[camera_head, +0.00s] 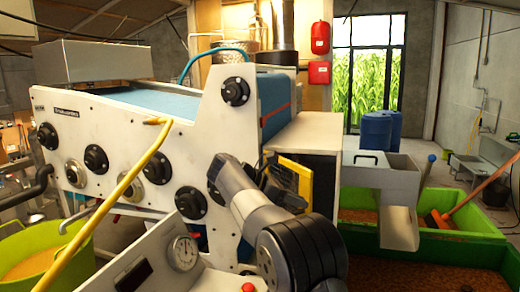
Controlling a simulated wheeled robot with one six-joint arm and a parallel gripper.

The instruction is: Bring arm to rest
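My arm (300,250) rises from the bottom middle of the view. Its dark joint and grey link (253,208) reach up and left to a bend in front of the white press machine (130,150). A black and yellow part (296,178) shows just right of the bend, in front of the machine's pale side cabinet. It looks like the end of my arm, but I cannot make out separate fingers or anything held. I cannot tell whether the arm touches the machine.
A control panel with a gauge (183,252) and a yellow hose (120,190) stand close at the front left. A green bin (430,265) with brown contents lies right, below a metal chute (398,215). A yellow-green tub (35,250) is far left. Blue barrels (378,130) stand behind.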

